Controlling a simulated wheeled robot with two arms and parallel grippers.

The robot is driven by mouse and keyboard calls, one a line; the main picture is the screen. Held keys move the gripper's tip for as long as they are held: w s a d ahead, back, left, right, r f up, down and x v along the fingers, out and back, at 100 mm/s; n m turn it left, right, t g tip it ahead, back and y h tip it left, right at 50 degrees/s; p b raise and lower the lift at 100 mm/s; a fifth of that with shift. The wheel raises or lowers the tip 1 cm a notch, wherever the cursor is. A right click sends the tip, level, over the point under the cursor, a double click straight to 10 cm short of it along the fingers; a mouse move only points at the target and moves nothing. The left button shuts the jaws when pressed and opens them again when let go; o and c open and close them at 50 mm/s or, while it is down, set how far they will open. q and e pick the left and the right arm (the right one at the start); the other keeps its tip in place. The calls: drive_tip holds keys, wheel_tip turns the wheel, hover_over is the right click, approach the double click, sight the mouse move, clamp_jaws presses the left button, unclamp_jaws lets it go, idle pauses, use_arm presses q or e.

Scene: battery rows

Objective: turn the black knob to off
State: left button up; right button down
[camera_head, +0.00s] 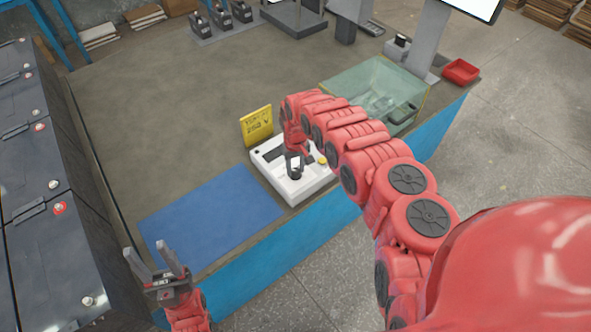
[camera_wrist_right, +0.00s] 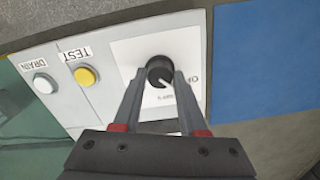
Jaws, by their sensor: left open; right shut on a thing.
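The black knob (camera_wrist_right: 159,72) sits on a white square label of the white control box (camera_wrist_right: 113,102). A white pointer line on the knob runs toward the lower right in the right wrist view, near partly hidden lettering. My right gripper (camera_wrist_right: 162,82) is shut on the knob, one finger at each side. In the head view the box (camera_head: 309,185) stands at the table's front edge, with the right gripper (camera_head: 295,173) over it and the knob mostly hidden. My left gripper (camera_head: 157,262) is open and empty, left of the blue mat.
A yellow TEST button (camera_wrist_right: 86,76) and a white DRAIN button (camera_wrist_right: 44,84) are beside the knob. A yellow sign (camera_head: 257,126) stands behind the box. A blue mat (camera_head: 212,217) lies left, a clear bin (camera_head: 372,82) right. Dark batteries (camera_head: 48,190) line the left.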

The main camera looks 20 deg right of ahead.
drive_tip(key=shift+n+b, duration=0.55)
drive_tip(key=shift+n, duration=1.35)
drive_tip(key=shift+c, duration=2.2)
unclamp_jaws()
drive_tip(key=shift+r, duration=0.1)
wheel_tip(320, 180, up, 8)
drive_tip(key=b, duration=0.2)
wheel_tip(320, 180, up, 8)
drive_tip(key=r+p, duration=0.1)
drive_tip(key=p, duration=0.4)
hover_over(296, 171)
drive_tip(key=shift+w+a+r, duration=0.1)
drive_tip(key=shift+w, duration=0.05)
